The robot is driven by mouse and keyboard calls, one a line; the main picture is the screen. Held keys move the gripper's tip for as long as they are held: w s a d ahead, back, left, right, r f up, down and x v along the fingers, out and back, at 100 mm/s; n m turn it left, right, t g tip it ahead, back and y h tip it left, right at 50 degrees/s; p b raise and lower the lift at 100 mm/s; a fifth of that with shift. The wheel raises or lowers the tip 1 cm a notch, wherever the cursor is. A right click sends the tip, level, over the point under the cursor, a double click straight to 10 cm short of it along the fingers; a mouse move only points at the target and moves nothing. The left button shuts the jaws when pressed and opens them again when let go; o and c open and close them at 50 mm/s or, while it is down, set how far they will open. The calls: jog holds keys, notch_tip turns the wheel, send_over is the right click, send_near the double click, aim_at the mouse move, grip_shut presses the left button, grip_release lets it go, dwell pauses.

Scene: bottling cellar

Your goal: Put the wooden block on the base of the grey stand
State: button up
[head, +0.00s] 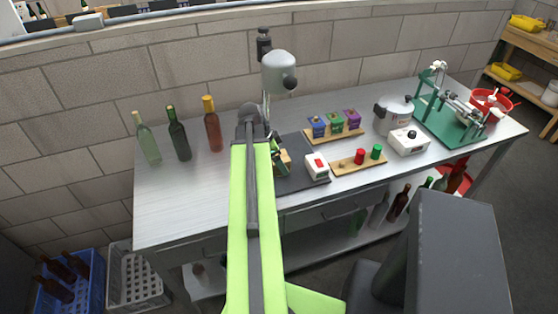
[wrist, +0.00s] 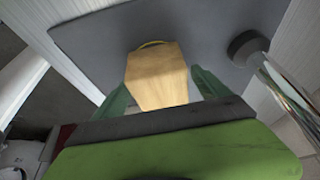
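The wooden block (wrist: 158,76) is pale wood and sits between the two green fingers of my gripper (wrist: 160,82) in the wrist view. The fingertips meet its sides closely, with a sliver of grey beside the right finger. In the head view the block (head: 285,159) shows just right of my arm's end. The grey stand has a flat dark base (wrist: 95,42), also in the head view (head: 303,183), and an upright post (wrist: 285,83). The block is over this base; whether it touches it I cannot tell. A yellow ring (wrist: 152,44) shows partly behind the block.
A white box with a red button (head: 317,167) stands at the base's right side. Beyond are a wooden board with red and green pieces (head: 345,167) and a rack of coloured packets (head: 335,133). Several bottles (head: 178,135) stand left. The table's front left is clear.

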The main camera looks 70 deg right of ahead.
jog(key=shift+r, duration=0.25)
jog(key=p+v, duration=1.1)
jog(key=shift+r, duration=0.4)
jog(key=shift+w+a, duration=0.15)
